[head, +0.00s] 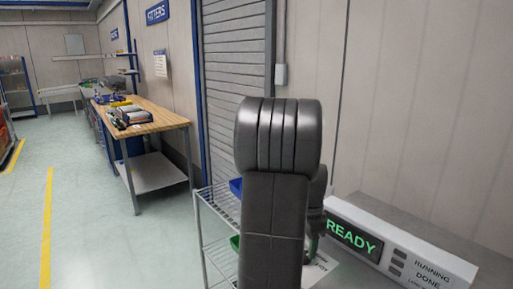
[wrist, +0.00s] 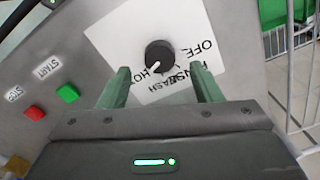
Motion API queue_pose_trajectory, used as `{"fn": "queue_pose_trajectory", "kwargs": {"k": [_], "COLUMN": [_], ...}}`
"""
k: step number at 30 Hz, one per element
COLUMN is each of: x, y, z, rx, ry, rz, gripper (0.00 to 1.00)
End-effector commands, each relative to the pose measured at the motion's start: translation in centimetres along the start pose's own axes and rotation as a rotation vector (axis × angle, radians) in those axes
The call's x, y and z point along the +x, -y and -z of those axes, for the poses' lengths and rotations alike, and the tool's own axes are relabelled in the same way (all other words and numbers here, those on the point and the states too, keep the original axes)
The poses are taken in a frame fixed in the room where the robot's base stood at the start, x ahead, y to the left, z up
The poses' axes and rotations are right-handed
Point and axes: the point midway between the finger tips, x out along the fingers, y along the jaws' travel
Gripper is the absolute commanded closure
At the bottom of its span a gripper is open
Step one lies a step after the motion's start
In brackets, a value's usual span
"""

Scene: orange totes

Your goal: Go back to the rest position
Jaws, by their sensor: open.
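My gripper (wrist: 163,84) shows in the wrist view with its two green fingers apart and nothing between them. A black round knob (wrist: 158,55) with a white mark sits on a white label (wrist: 112,35) just beyond the fingertips. I cannot tell whether the fingers are touching the panel. The label has words such as OFF, upside down in this view. In the head view my dark arm stands upright in the middle and hides most of the gripper.
A grey machine carries a display reading READY (head: 352,236). Red (wrist: 35,113) and green (wrist: 68,93) buttons sit left of the knob. A wire rack (head: 215,224) with blue and green bins stands beside my arm. A wooden workbench (head: 160,118) is farther left; the floor there is clear.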

Motion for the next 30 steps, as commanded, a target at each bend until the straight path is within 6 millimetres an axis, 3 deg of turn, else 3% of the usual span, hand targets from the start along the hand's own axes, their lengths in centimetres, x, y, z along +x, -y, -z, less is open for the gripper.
{"fn": "queue_pose_trajectory", "kwargs": {"k": [5,30], "x": [3.8,3.7], "y": [-0.1,0.0], "z": [-0.1,0.0], "rx": [0.0,-0.666], "ry": [0.002,0.0], "rz": [-0.005,0.0], "gripper": [0.41,0.41]}}
